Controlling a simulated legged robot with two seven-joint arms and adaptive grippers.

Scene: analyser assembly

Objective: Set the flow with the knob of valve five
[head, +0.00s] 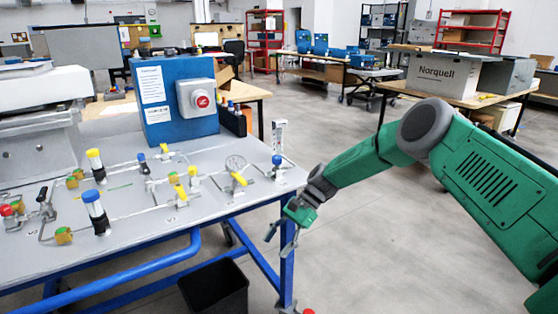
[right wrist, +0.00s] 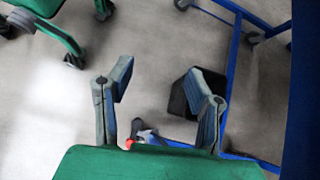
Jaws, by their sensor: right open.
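The analyser panel (head: 130,205) is a grey tabletop with thin tubes, yellow-capped and blue-capped fittings and small valves. A round blue knob (head: 277,160) sits at its right end, below an upright flow tube (head: 279,135). Other knobs include a yellow one (head: 239,179) below a round gauge (head: 235,162) and a red one (head: 7,211) at the far left. The valve labels are too small to read, so I cannot tell which is valve five. My right gripper (head: 281,236) is open and empty, off the panel's right edge and below the blue knob. It also shows in the right wrist view (right wrist: 160,84). My left gripper is out of view.
A blue box (head: 173,105) with a red button stands at the panel's back. A blue frame (head: 150,262) supports the table, with a black bin (head: 214,288) below; the bin also shows in the right wrist view (right wrist: 180,102). Open floor lies right of the table.

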